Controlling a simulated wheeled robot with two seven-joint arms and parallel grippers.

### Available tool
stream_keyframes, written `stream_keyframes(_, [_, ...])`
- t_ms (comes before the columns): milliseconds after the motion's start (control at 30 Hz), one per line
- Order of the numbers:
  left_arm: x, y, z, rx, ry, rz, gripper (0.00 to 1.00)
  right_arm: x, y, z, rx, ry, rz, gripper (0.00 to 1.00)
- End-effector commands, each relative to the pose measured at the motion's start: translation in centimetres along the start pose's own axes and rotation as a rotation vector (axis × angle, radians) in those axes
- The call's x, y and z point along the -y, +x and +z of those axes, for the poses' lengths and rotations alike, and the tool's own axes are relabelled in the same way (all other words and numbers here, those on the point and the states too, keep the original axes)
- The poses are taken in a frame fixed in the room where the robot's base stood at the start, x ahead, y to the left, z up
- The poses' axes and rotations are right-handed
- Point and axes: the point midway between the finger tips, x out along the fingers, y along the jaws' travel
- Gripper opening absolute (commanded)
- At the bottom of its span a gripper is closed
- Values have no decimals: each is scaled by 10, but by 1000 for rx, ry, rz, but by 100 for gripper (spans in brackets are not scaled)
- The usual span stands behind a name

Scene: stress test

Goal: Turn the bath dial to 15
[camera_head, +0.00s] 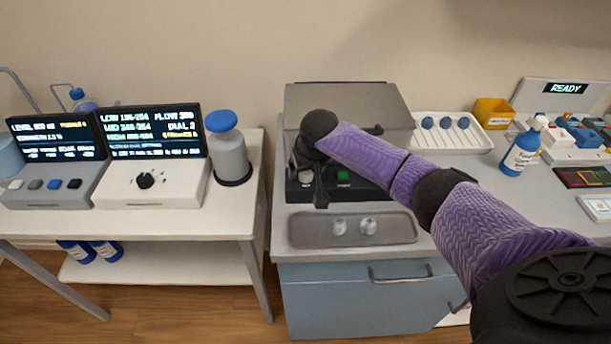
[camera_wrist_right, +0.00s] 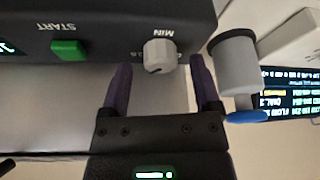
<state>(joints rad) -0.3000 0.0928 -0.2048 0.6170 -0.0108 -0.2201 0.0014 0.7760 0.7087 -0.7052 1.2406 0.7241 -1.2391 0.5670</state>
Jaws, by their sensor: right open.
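The bath unit has a grey lid (camera_head: 350,105) and a black front panel. Its dial (camera_wrist_right: 160,56) is a light grey knob beside the label MIN in the right wrist view. It shows small in the head view (camera_head: 306,176). A green START button (camera_wrist_right: 69,49) is on the same panel. My right gripper (camera_wrist_right: 159,70) is open, its two purple fingers on either side of the dial, which lies around the fingertips. I cannot tell whether they touch it. In the head view my right gripper (camera_head: 320,188) hangs before the panel, partly hidden by my arm. My left gripper is out of view.
A grey tray (camera_head: 310,230) with two small pale pieces lies in front of the bath. To the left, a white console (camera_head: 120,195) with a black knob (camera_head: 146,180) and a blue-capped jar (camera_head: 229,158) stand on another table. A white rack (camera_head: 470,145) stands to the right.

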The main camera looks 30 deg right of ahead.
Motion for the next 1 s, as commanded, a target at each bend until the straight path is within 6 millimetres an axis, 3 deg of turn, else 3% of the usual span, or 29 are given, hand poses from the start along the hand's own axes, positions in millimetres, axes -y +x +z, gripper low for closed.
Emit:
stream_keyframes(367, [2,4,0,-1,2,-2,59,0,8,0,-1,-2,0,80])
stream_keyframes(733, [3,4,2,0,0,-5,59,0,8,0,-1,-2,0,2])
stream_keyframes(867, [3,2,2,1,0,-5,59,0,7,0,0,2,1,0])
stream_keyframes(1000, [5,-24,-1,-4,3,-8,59,2,0,-3,3,117,45,0])
